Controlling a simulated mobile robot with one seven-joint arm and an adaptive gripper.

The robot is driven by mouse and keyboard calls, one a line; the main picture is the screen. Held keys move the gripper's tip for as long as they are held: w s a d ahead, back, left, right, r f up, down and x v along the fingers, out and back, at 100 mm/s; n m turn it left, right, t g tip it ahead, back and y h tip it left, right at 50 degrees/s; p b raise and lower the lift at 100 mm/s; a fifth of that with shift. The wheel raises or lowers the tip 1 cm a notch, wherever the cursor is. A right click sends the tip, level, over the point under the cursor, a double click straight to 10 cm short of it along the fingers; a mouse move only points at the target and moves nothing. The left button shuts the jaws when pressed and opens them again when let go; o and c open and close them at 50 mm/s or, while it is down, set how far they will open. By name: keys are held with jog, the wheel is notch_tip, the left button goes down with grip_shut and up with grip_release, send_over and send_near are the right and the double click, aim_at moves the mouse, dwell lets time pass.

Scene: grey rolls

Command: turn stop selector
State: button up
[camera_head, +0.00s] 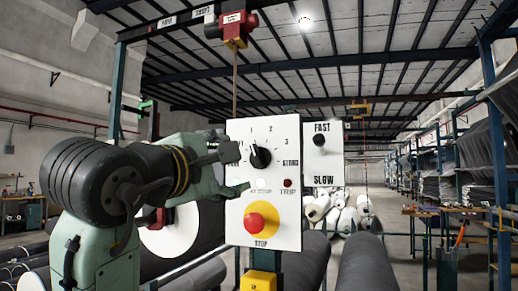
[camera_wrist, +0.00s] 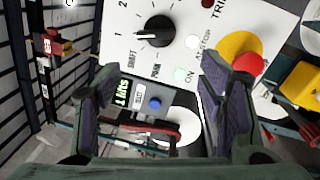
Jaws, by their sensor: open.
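A white control panel (camera_head: 282,205) faces me. It carries a black rotary knob (camera_head: 260,157) with marks 1, 2, 3 and STAND around it. The knob also shows in the wrist view (camera_wrist: 155,31), its white pointer line towards the 1. Below it, a red mushroom button (camera_head: 256,222) sits on a yellow disc above the word STOP; it also shows in the wrist view (camera_wrist: 248,64). My gripper (camera_head: 238,171) is open and empty at the panel's left edge, its fingers beside the knob. In the wrist view my gripper (camera_wrist: 160,85) has its fingers wide apart, below the knob.
A second white panel (camera_head: 323,165) with a FAST/SLOW knob stands behind, to the right. A red TRIP lamp (camera_head: 288,183) is below the knob. A yellow box (camera_head: 261,281) is under the panel.

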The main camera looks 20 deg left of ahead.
aim_at(256, 156)
jog(key=shift+n+g, duration=0.5)
jog(key=shift+g, duration=0.1)
jog(key=w+p, duration=0.1)
jog(key=w, duration=0.1)
jog(key=w+d+r+p, duration=0.1)
jog(key=w, duration=0.2)
jog(key=w+d+r+p, duration=0.1)
jog(key=w+p, duration=0.1)
jog(key=shift+w+r, duration=0.15)
jog(key=shift+w, duration=0.7)
jog(key=shift+c, duration=0.3)
jog(key=c, duration=1.1)
